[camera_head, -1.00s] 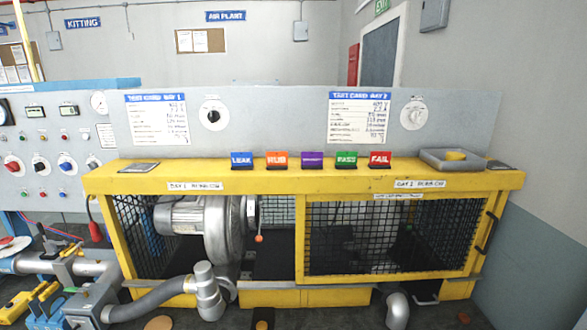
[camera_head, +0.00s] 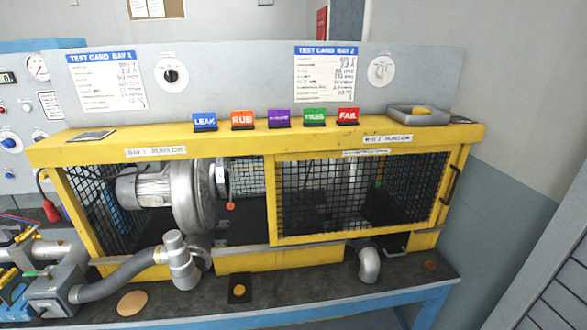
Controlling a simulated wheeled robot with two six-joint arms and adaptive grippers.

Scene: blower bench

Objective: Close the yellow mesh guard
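The yellow mesh guard (camera_head: 273,205) is a yellow-framed panel of dark mesh across the right half of the yellow bench enclosure. The enclosure's left half has no mesh across its front. A silver blower (camera_head: 192,198) with a ribbed motor sits inside that opening, and a lever with an orange-red knob (camera_head: 231,206) hangs beside it, left of the guard's left edge. A dark handle (camera_head: 453,186) is at the enclosure's right end. Neither of my grippers is in view.
A grey hose with a silver elbow (camera_head: 180,262) stands before the open bay. A black block with an orange button (camera_head: 239,290) and a silver elbow pipe (camera_head: 369,263) are on the bench front. Coloured label cards and a grey tray (camera_head: 418,117) stand on the top ledge.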

